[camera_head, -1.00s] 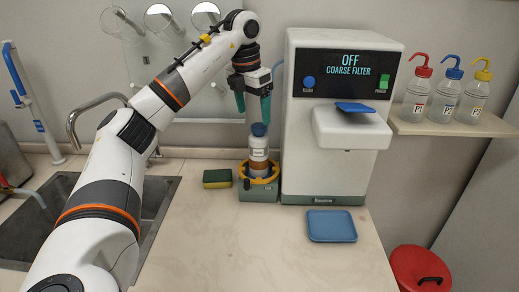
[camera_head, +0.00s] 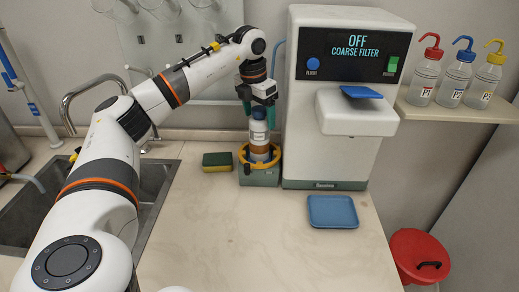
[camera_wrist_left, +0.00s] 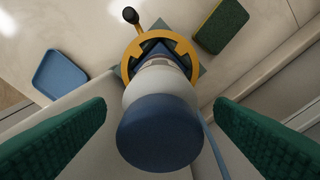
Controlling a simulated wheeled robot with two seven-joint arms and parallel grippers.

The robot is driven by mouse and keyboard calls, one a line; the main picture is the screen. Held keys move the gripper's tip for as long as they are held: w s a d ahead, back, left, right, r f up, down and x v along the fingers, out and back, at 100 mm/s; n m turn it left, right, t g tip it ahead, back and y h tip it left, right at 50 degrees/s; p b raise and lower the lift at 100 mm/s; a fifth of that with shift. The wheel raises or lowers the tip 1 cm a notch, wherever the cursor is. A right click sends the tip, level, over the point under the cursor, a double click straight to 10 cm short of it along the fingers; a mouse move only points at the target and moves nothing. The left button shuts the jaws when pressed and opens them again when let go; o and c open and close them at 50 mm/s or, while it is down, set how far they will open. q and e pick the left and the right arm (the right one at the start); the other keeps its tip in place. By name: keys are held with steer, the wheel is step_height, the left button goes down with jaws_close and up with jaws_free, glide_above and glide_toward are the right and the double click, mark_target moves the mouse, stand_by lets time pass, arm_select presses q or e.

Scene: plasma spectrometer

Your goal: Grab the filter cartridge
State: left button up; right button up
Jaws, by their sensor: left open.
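The filter cartridge (camera_head: 259,132) is a white cylinder with a blue cap and a brown lower band. It stands upright in a holder with a yellow ring (camera_head: 260,170) beside the machine. My left gripper (camera_head: 259,115) points down over its top, with the green fingers on either side of the cap. In the left wrist view the blue cap (camera_wrist_left: 159,132) lies between the two open fingers, with gaps on both sides. The yellow ring (camera_wrist_left: 127,68) surrounds the lower part of the cartridge. My right gripper is not in view.
The white machine (camera_head: 305,155) reads "OFF COARSE FILTER" and stands close right of the holder. A green-yellow sponge (camera_head: 217,162) lies left of it. A blue tray (camera_head: 333,212) lies in front of the machine. The sink (camera_head: 155,190) is at left; the front counter is clear.

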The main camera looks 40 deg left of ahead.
mark_target(260, 122)
arm_select(q)
steer(key=f, duration=0.3)
steer(key=shift+w+f, duration=0.1)
steer(key=shift+w, duration=0.15)
steer(key=c, duration=1.6)
jaws_close()
steer(key=shift+r, duration=0.2)
